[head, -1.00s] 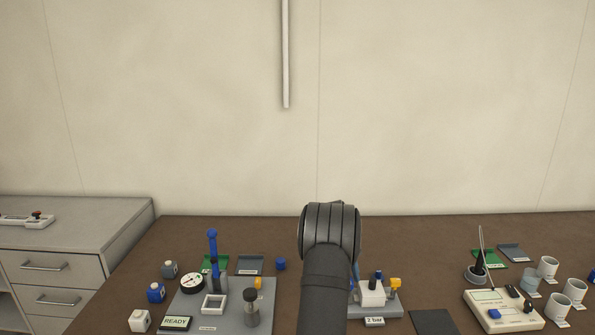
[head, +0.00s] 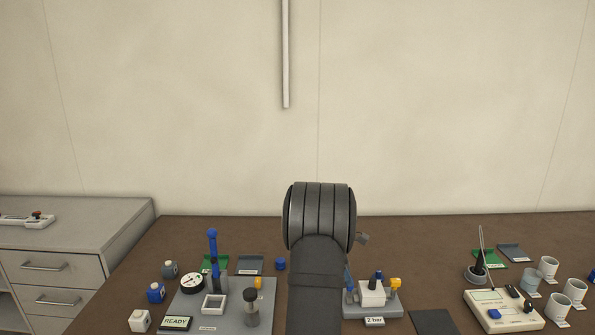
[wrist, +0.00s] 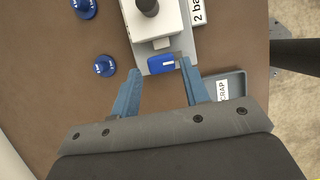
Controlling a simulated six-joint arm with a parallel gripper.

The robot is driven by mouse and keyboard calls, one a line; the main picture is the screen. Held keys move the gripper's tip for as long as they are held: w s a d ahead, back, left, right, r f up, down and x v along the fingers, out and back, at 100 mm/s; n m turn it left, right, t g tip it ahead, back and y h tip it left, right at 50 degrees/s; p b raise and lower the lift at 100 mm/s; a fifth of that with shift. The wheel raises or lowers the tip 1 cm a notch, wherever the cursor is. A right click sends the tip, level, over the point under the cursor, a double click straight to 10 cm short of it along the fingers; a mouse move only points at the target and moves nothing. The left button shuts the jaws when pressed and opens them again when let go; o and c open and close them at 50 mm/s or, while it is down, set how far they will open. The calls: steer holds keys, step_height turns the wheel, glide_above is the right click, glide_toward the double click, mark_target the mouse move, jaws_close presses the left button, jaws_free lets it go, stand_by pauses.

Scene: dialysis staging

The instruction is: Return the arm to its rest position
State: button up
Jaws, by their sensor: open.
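My arm (head: 318,260) rises in the middle of the head view and hides part of the table. My gripper's fingers are not clearly visible there. In the wrist view, my gripper (wrist: 160,71) shows two blue fingers, open and apart. A blue block (wrist: 161,65) at the end of a grey base appears between the fingertips; the gripper is not shut on it. I cannot tell the height between them.
A white-block fixture labelled 2 bar (head: 372,296) stands right of my arm. A READY station (head: 190,308) is at left, a cream device (head: 503,312) and cups (head: 548,266) at right. The wrist view shows a SCRAP tray (wrist: 238,83) and round blue caps (wrist: 105,66).

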steer(key=shift+v, duration=1.9)
